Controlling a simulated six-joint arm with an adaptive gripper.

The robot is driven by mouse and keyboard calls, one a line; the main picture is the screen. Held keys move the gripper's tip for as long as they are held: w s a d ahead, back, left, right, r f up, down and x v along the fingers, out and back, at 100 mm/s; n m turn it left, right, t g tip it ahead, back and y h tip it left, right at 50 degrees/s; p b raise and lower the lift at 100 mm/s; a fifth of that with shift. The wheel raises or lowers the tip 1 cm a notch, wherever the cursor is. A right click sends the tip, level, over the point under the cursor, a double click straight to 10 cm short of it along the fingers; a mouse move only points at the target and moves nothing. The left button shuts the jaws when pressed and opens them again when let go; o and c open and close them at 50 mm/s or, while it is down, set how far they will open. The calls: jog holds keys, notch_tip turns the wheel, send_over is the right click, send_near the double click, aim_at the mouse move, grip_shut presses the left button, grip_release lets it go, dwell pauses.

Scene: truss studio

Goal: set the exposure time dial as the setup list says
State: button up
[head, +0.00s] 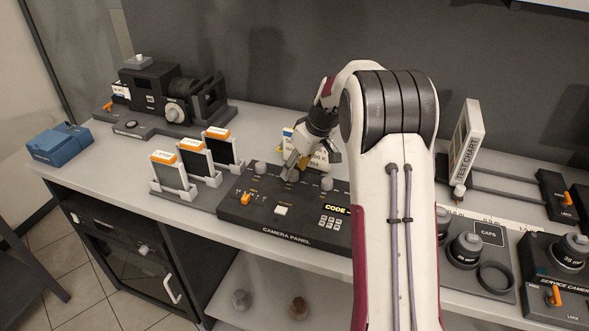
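The dark camera panel (300,238) lies on the bench, with a grey knob (260,168) at its back left and another grey knob (327,184) at its back right. My gripper (290,176) points down at the panel's back, between these two knobs. Its fingertips are at or just above the panel there; whether they touch or hold a dial is hidden. A white card with printed lines (319,164), perhaps the setup list, stands behind my gripper and is mostly covered by it. Its text is not fully readable, and no exposure time label can be read.
Upright framed plates (170,172) stand left of the panel. A camera device (150,88) and a blue box (58,143) are further left. The test chart (466,138), a caps tray (489,235) and the service camera panel (560,290) are at right. My arm covers the panel's right end.

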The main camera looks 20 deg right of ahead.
jog(key=shift+w+a+f, duration=0.15)
jog(key=shift+w+f, duration=0.05)
jog(key=shift+f, duration=0.35)
jog(key=shift+c, duration=0.3)
jog(key=c, duration=1)
jog(key=shift+c, duration=0.2)
